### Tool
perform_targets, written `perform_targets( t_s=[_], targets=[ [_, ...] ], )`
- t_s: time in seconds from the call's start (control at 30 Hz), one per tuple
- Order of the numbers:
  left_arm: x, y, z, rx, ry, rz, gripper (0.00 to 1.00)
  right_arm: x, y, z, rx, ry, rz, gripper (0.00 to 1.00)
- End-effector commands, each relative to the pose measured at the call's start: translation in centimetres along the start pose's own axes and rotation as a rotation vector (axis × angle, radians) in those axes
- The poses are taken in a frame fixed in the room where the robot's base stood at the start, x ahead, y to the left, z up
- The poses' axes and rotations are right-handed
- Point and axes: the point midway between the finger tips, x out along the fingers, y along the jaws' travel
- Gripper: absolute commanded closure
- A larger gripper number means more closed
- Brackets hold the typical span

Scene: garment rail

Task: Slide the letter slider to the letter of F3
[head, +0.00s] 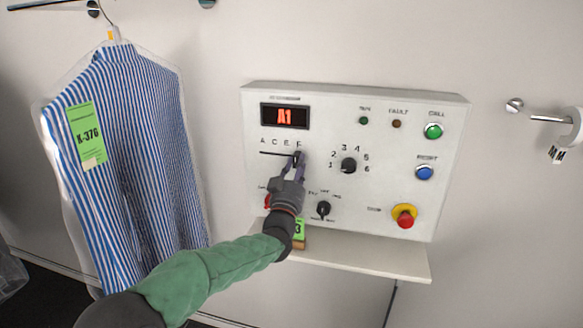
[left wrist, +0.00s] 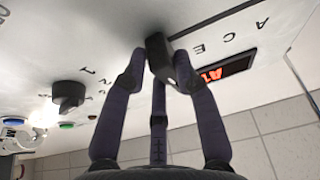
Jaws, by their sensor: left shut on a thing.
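The letter slider's dark knob (head: 297,156) sits at the right end of its slot, under the letter F on the white control panel (head: 385,215). My left gripper (head: 296,161) is shut on the knob. In the left wrist view, the slider knob (left wrist: 159,52) is between the fingertips (left wrist: 160,70), and A, C and E show while F is hidden. The red display (head: 285,116) reads A1. The number dial (head: 349,165), marked 1 to 6, is right of the slider. A green tag (head: 299,229) ending in 3 is partly hidden behind my wrist.
A striped shirt (head: 125,150) in clear film, tagged K-376, hangs at the left. A lower knob (head: 323,208), green button (head: 433,131), blue button (head: 425,172) and red emergency button (head: 404,216) are on the panel. A shelf (head: 360,260) juts out below.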

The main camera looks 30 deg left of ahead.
Motion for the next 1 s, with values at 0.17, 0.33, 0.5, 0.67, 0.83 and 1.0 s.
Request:
perform_targets(
  t_s=[0.17, 0.33, 0.5, 0.67, 0.83, 1.0],
  targets=[
    [-0.1, 0.3, 0.1, 0.0, -0.003, 0.008, 0.59, 0.0, 0.0, 0.0, 0.0, 0.0, 0.0, 0.6],
    [-0.1, 0.3, 0.1, 0.0, -0.003, 0.006, 0.46, 0.0, 0.0, 0.0, 0.0, 0.0, 0.0, 0.6],
    [0.0, 0.2, 0.1, 0.0, -0.002, 0.004, 0.46, 0.0, 0.0, 0.0, 0.0, 0.0, 0.0, 0.6],
    [-0.6, 0.1, 0.1, 0.0, -0.003, 0.004, 0.46, 0.0, 0.0, 0.0, 0.0, 0.0, 0.0, 0.6],
    [-2.9, 0.1, 0.1, 0.0, -0.003, 0.004, 0.46, 0.0, 0.0, 0.0, 0.0, 0.0, 0.0, 0.6],
    [-6.1, 0.1, 0.0, 0.0, -0.002, 0.004, 0.46, 0.0, 0.0, 0.0, 0.0, 0.0, 0.0, 0.6]
  ],
)
